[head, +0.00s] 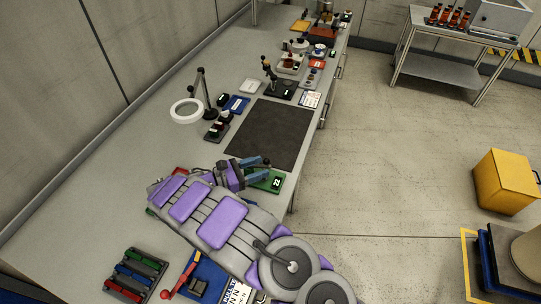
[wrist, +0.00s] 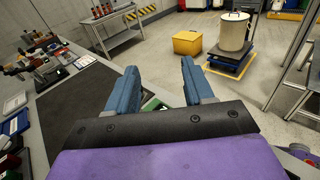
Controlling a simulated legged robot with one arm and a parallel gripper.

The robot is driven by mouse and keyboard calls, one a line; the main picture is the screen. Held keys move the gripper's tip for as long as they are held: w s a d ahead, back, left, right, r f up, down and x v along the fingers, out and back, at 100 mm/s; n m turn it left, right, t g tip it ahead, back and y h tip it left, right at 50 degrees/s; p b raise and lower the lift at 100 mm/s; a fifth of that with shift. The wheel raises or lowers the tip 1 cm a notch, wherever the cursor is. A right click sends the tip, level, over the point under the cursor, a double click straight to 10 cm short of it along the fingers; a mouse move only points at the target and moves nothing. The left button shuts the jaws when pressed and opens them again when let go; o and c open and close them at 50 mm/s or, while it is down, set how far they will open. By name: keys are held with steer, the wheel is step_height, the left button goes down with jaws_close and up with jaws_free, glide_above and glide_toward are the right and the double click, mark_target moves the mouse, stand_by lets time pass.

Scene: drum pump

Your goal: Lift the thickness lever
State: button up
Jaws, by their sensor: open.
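I cannot tell for certain which part is the thickness lever. A green base with a white number label (head: 268,181) lies on the bench by my gripper (head: 258,166), and my arm hides part of this area. A small piece of green and white shows between the fingers in the wrist view (wrist: 153,103). My gripper also shows in the wrist view (wrist: 159,66), with its two blue fingers wide apart and nothing held between them. A black upright stand with a dark base (head: 280,88) is farther along the bench. A red-handled device on a blue base (head: 178,281) is at the near end.
A dark mat (head: 270,134) lies bare beyond my gripper. A ring magnifier (head: 187,111) stands to its left. A rack with coloured bars (head: 136,274) is near the front. Floor right of the bench is open, with a yellow box (head: 507,181) farther off.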

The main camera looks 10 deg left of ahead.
mark_target(259, 167)
steer(key=s+a+f+n+t, duration=0.1)
steer(key=a, duration=0.2)
steer(key=s+a+f+n+t+y, duration=0.1)
steer(key=a+f, duration=0.1)
steer(key=a, duration=0.1)
steer(key=s+a+f+n+t+y+p, duration=0.1)
steer(key=s+a+f, duration=0.1)
steer(key=shift+a+f+n, duration=0.15)
steer(key=shift+a+n, duration=0.25)
steer(key=b+x, duration=0.1)
steer(key=x, duration=1.6)
steer(key=shift+b, duration=0.35)
steer(key=shift+w+d, duration=0.1)
steer(key=shift+d, duration=0.05)
steer(key=shift+c, duration=0.2)
jaws_close()
